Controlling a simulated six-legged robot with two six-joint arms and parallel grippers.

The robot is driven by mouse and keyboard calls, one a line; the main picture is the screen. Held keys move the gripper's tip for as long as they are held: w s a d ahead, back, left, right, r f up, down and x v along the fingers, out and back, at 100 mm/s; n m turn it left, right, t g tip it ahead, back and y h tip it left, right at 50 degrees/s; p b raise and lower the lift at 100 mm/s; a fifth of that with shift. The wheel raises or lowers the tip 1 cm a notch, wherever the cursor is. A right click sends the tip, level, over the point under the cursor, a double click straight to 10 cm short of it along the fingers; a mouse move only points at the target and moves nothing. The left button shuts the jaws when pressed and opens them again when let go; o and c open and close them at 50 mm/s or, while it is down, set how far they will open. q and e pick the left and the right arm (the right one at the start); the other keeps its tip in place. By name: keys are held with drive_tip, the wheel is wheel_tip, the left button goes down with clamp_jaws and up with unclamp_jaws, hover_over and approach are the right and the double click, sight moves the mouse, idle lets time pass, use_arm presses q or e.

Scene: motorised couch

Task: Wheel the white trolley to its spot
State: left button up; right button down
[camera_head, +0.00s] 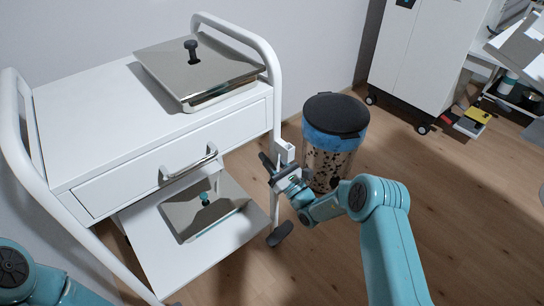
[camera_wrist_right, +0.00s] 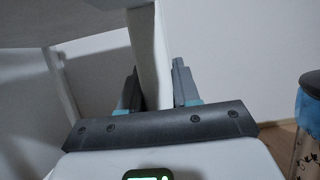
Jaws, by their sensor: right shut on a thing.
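The white trolley (camera_head: 105,95) stands at the left in the head view, against the wall. It has a tubular frame, a drawer with a metal handle (camera_head: 188,163), and a lower shelf (camera_head: 165,262). A steel lidded tray (camera_head: 198,62) sits on its top and another steel tray (camera_head: 205,208) on the lower shelf. My right gripper (camera_head: 279,172) is at the trolley's right front post. In the right wrist view its fingers (camera_wrist_right: 157,85) are shut on that white post (camera_wrist_right: 146,50). Of my left arm only a teal link shows at the lower left; its gripper is out of view.
A bin with a dark lid (camera_head: 335,116) stands close to the right of the trolley. A white wheeled cabinet (camera_head: 425,55) is at the back, with boxes (camera_head: 468,122) on the floor beside it. The wooden floor at the right front (camera_head: 470,220) is clear.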

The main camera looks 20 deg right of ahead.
drive_tip(key=c, duration=1.1)
unclamp_jaws()
drive_tip(key=shift+w+a+r, duration=0.1)
drive_tip(key=shift+o, duration=1)
drive_tip(key=shift+s+d+f, duration=0.2)
drive_tip(key=shift+s+f, duration=0.05)
drive_tip(key=shift+s, duration=0.1)
drive_tip(key=p+v, duration=0.4)
drive_tip(key=v, duration=1.1)
drive_tip(key=shift+s, duration=0.25)
drive_tip(key=shift+d, duration=0.15)
